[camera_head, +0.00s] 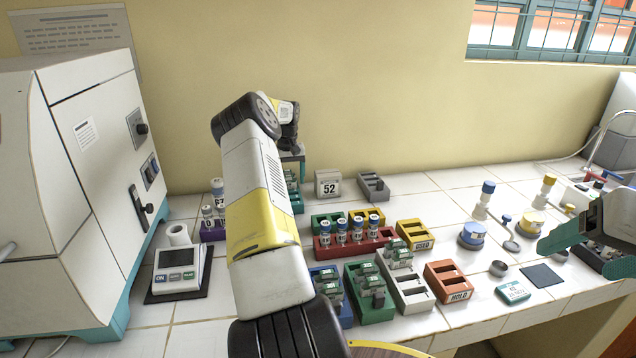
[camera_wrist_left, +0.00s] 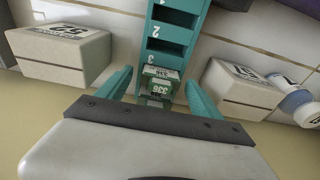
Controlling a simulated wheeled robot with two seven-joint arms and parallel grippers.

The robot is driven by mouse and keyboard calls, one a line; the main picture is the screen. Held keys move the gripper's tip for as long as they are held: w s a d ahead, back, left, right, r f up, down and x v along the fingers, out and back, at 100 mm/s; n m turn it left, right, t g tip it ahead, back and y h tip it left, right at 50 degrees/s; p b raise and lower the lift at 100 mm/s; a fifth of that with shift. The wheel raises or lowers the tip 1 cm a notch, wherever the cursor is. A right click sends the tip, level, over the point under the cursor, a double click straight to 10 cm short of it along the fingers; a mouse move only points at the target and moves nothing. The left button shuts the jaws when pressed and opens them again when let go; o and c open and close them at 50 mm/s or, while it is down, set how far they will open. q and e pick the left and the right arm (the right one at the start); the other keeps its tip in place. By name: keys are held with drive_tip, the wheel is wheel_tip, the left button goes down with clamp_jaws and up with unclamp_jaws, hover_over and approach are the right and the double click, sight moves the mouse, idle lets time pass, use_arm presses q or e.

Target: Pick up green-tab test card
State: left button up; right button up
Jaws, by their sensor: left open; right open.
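In the left wrist view, a green-tab test card (camera_wrist_left: 160,74) marked 336 stands in a teal rack (camera_wrist_left: 152,45) with numbered slots. A second green piece shows right beside it, nearer the wrist. My left gripper (camera_wrist_left: 159,84) is open, with one teal finger on each side of the cards. Whether the fingers touch them I cannot tell. In the head view my left gripper (camera_head: 292,154) is above the back of the teal rack (camera_head: 297,203), which my arm partly hides. My right gripper (camera_head: 572,236) is open at the right side of the bench.
More green-tab cards stand in grey (camera_head: 412,294), green (camera_head: 376,314) and blue (camera_head: 346,312) racks in front. A block marked 52 (camera_head: 328,184) stands right of the teal rack. A red rack (camera_head: 354,249) holds vials. A white machine (camera_head: 75,200) fills the left.

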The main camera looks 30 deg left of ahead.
use_arm(q)
drive_tip(key=shift+f, duration=0.1)
drive_tip(key=c, duration=1.4)
